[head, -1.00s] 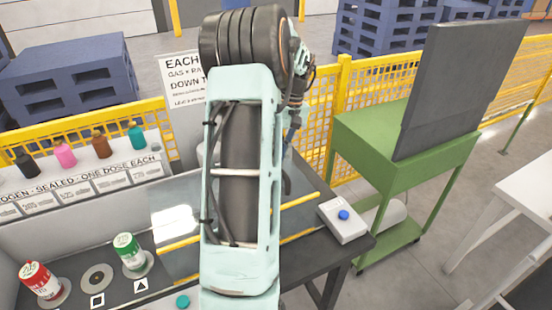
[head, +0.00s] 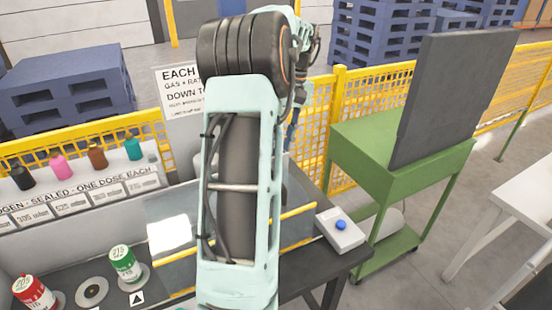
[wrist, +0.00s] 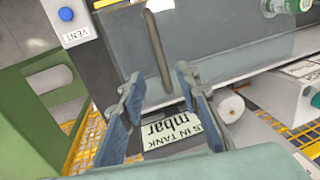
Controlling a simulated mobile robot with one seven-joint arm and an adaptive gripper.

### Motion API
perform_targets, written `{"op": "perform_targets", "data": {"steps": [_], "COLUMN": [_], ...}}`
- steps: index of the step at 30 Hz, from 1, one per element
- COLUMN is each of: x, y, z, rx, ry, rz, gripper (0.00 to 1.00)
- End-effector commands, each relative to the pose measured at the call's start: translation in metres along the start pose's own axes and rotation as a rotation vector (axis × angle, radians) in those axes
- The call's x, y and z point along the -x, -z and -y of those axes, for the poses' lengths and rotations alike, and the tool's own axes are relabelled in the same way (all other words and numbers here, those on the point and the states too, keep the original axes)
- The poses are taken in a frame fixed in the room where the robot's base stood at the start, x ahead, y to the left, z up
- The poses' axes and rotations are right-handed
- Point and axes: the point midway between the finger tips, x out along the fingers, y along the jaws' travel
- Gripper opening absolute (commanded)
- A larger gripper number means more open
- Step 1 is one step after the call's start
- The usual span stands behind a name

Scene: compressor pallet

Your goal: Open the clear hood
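The clear hood (head: 178,262) stands on the dark bench, with yellow edge strips, and my arm covers its middle in the head view. In the wrist view its see-through panel (wrist: 225,52) fills the upper middle. A grey-brown bar handle (wrist: 157,50) runs down in front of it. My gripper (wrist: 157,82) is open, one finger on each side of the handle's lower end. I cannot tell whether either finger touches it. The gripper is hidden behind my arm in the head view.
A white box with a blue button (head: 341,228) sits at the bench's right end. A green cart (head: 385,150) with a dark upright panel stands to the right. A red can (head: 35,293) and a green can (head: 123,262) stand left of the hood. Yellow mesh fence runs behind.

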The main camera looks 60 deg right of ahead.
Motion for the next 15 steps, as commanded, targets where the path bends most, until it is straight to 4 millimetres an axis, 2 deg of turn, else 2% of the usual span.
{"op": "perform_targets", "data": {"steps": [1, 6, 15], "x": [0.009, 0.026, 0.031], "y": [0.0, 0.0, 0.0], "z": [-0.001, -0.001, 0.0], "rx": [-0.001, -0.001, -0.001], "ry": [-0.003, -0.001, 0.0], "rz": [-0.002, -0.001, 0.001], "gripper": [0.3, 0.3, 0.3]}}
